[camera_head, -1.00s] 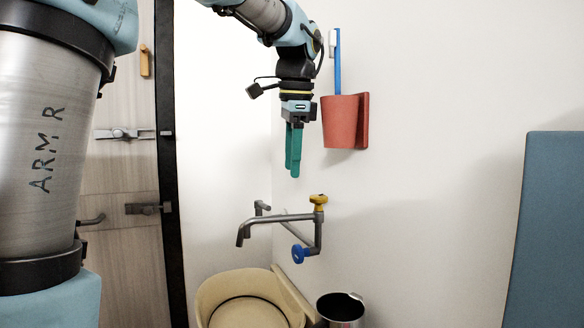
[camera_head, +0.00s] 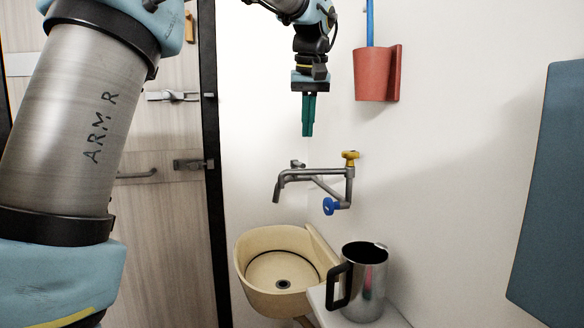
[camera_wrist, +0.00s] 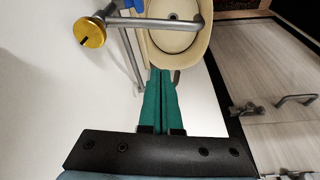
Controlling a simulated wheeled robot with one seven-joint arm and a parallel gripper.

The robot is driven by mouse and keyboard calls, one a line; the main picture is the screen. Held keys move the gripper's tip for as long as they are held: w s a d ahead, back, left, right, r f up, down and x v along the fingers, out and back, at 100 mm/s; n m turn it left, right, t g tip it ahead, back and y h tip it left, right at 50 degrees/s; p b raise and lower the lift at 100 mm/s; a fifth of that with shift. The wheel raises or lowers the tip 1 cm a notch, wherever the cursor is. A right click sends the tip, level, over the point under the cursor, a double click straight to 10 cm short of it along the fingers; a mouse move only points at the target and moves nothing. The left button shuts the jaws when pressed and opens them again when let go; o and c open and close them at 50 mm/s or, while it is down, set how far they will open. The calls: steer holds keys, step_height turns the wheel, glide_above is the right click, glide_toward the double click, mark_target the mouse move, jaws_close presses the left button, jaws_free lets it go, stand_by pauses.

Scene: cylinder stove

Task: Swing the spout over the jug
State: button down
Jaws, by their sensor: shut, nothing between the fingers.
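The grey metal spout (camera_head: 312,173) juts left from the wall tap, and its down-turned end is over the cream basin (camera_head: 254,291). The tap has a yellow knob (camera_head: 350,156) on top and a blue knob (camera_head: 330,206) below. The steel jug (camera_head: 370,285) with a black handle stands upright on a ledge to the right of the basin. My gripper (camera_head: 307,134) has green fingers, shut and empty, pointing down above the spout and apart from it. In the wrist view the fingers (camera_wrist: 161,72) are together, with the spout (camera_wrist: 150,22) and yellow knob (camera_wrist: 90,32) beyond them.
A red cup holder (camera_head: 372,75) with a blue-handled brush hangs on the wall right of my gripper. A blue panel (camera_head: 555,190) stands at the far right. A wooden door (camera_head: 165,140) with latches is at the left. The wall right of the tap is bare.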

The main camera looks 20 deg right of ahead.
steer(key=a+p+x, duration=0.1)
steer(key=p+x, duration=0.1)
steer(key=x, duration=0.8)
steer(key=shift+s+a+r, duration=0.1)
steer(key=shift+s+r, duration=0.1)
steer(key=shift+s, duration=0.7)
steer(key=shift+s+a+r, duration=0.1)
steer(key=shift+s+r, duration=0.05)
steer(key=shift+s, duration=0.7)
